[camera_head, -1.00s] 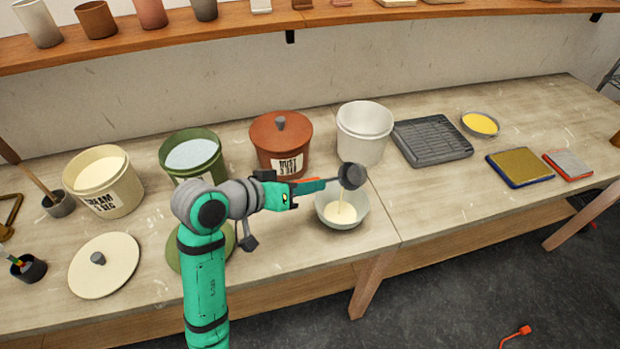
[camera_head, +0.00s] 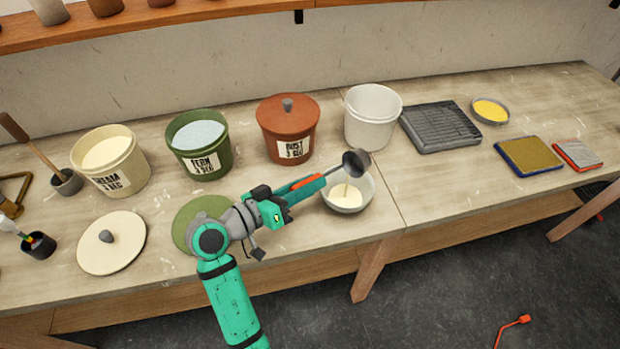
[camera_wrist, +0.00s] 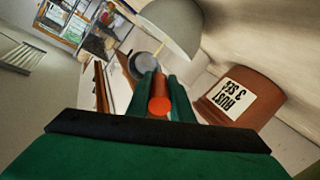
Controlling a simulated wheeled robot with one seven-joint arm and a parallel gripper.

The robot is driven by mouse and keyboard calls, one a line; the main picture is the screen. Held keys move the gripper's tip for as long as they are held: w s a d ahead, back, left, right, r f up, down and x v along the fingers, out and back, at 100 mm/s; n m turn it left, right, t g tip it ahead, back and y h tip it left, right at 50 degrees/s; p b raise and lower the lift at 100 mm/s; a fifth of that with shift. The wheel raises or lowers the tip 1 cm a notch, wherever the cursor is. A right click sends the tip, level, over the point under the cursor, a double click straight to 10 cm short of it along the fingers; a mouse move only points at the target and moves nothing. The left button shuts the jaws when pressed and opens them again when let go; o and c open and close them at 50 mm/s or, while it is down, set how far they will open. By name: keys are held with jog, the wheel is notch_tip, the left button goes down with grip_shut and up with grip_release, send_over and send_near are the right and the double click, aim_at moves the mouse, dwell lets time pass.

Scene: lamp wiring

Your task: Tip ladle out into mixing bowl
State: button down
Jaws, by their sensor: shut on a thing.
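My gripper (camera_head: 312,184) is shut on the orange-ended handle of the ladle; the handle end (camera_wrist: 160,103) shows between the green fingers in the wrist view. The ladle's dark grey cup (camera_head: 356,161) is tilted above the pale mixing bowl (camera_head: 349,204), over its back rim. A thin cream stream runs down from the cup into the bowl. Cream liquid lies in the bowl. In the wrist view the picture is turned over, and the bowl (camera_wrist: 172,28) shows as a pale dome near the grey ladle cup (camera_wrist: 143,66).
Cream (camera_head: 124,172), green (camera_head: 199,160) and lidded rust (camera_head: 288,134) buckets stand behind my arm, with a white bucket (camera_head: 372,122) behind the bowl. A cream lid (camera_head: 125,256) and a green lid (camera_head: 190,214) lie in front. A grey tray (camera_head: 440,127) is to the right.

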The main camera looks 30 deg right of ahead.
jog(key=shift+a+f+h, duration=0.1)
jog(key=shift+f+h, duration=0.5)
jog(key=shift+f, duration=0.15)
dwell(2.1)
jog(key=r+y, duration=0.1)
jog(key=r, duration=0.1)
jog(key=d+r+y, duration=0.1)
jog(key=r+y, duration=0.1)
jog(key=r+g+y, duration=0.1)
jog(key=r+y, duration=0.1)
jog(key=shift+w+d+r, duration=0.15)
jog(key=shift+d+r, duration=0.05)
jog(key=shift+d, duration=0.1)
jog(key=d+r+y, duration=0.2)
jog(key=r+y, duration=0.1)
jog(key=d+r+g+y, duration=0.1)
jog(key=shift+w+r, duration=0.2)
jog(key=shift+w, duration=0.15)
jog(key=w+d+r+g+y, duration=0.1)
jog(key=d+r+y, duration=0.1)
jog(key=d+y, duration=0.4)
jog(key=shift+w+r+g+y, duration=0.3)
jog(key=shift+r+g+y, duration=0.1)
jog(key=shift+y, duration=0.4)
jog(key=shift+d, duration=0.15)
